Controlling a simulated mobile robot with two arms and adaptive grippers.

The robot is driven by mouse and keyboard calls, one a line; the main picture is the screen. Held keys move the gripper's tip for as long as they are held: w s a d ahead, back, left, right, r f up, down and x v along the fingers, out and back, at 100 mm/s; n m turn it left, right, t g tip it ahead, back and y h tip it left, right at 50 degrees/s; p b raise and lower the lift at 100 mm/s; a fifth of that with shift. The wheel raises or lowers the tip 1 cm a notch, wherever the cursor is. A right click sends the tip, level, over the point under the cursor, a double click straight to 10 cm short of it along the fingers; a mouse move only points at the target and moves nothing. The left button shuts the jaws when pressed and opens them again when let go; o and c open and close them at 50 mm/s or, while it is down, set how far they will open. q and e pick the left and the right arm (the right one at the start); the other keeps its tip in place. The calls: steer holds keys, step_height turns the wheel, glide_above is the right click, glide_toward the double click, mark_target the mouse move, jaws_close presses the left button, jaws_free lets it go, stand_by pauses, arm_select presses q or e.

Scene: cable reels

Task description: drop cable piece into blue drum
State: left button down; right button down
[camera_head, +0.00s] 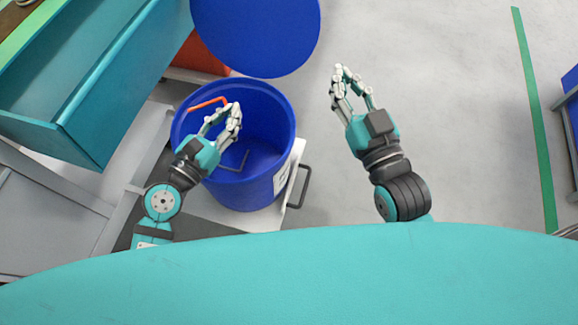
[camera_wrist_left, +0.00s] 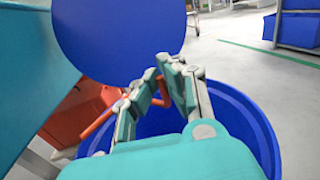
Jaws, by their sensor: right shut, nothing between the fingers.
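The blue drum (camera_head: 265,185) stands open at centre left in the head view. Its rim also shows in the left wrist view (camera_wrist_left: 262,130). An orange bent cable piece (camera_head: 208,103) is above the drum's far left rim. My left gripper (camera_head: 229,107) is over the drum opening, shut on the cable piece. In the left wrist view the cable piece (camera_wrist_left: 97,124) sticks out to the left, and orange shows between the fingertips. A dark bent shape (camera_head: 240,167) lies inside the drum; I cannot tell whether it is cable or shadow. My right gripper (camera_head: 345,73) is shut and empty, right of the drum.
A round blue lid (camera_head: 255,35) is just beyond the drum. A teal open bin (camera_head: 90,95) stands at the left, and an orange-red container (camera_head: 200,57) is behind the drum. A dark handle (camera_head: 304,187) juts out at right.

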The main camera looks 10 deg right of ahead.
arm_select(q)
steer(key=c, duration=1.4)
jaws_free()
steer(key=v, duration=1.2)
